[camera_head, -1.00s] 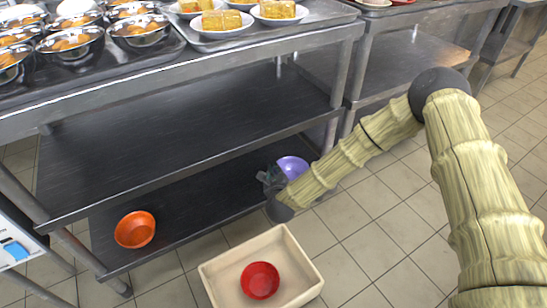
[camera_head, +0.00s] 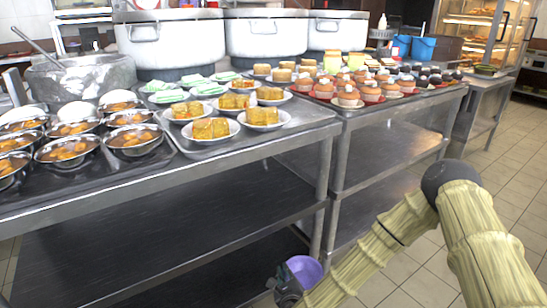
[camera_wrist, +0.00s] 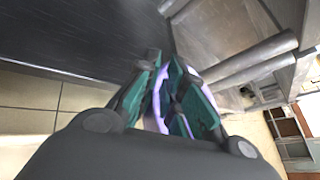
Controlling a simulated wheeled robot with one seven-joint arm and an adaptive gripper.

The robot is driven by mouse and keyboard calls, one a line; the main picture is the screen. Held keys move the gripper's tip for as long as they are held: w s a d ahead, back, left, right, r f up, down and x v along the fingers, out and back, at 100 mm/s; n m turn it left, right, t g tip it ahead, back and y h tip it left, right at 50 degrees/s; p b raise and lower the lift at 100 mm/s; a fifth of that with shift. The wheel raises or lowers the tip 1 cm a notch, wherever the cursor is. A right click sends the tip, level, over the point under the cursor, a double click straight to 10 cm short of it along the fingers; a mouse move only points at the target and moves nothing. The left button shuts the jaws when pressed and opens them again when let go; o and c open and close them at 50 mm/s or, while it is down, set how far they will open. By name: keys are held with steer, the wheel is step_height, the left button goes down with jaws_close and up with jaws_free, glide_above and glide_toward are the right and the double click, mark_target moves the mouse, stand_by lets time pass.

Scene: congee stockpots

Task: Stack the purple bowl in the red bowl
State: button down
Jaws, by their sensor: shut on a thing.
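The purple bowl (camera_head: 306,268) is at the bottom of the head view, in front of the steel table's lower shelves. My gripper (camera_head: 287,284) is at its left side, shut on it. In the wrist view, purple strips of the bowl (camera_wrist: 157,122) show between and beside the dark green fingers (camera_wrist: 165,85); most of the bowl is hidden by them. The red bowl is outside both current views.
The steel table (camera_head: 200,172) carries bowls and plates of food, with large pots (camera_head: 170,42) behind. Its dark shelf (camera_head: 165,240) lies left of my gripper. Tiled floor (camera_head: 425,285) is open at right.

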steer(key=w+d+r+m+h, duration=0.1)
steer(key=d+r, duration=0.3)
steer(key=d, duration=0.3)
steer(key=d+r, duration=0.3)
steer(key=d, duration=0.4)
steer(key=s+r+p, duration=0.4)
steer(key=r+p, duration=0.6)
steer(key=p, duration=0.2)
steer(key=s+r+p, duration=0.4)
steer(key=r+p, duration=0.7)
steer(key=p, duration=0.1)
steer(key=s+r+p, duration=0.4)
steer(key=r+p, duration=0.6)
steer(key=p, duration=0.2)
steer(key=shift+s+r+p, duration=0.15)
steer(key=shift+r+p, duration=0.15)
steer(key=shift+r, duration=0.1)
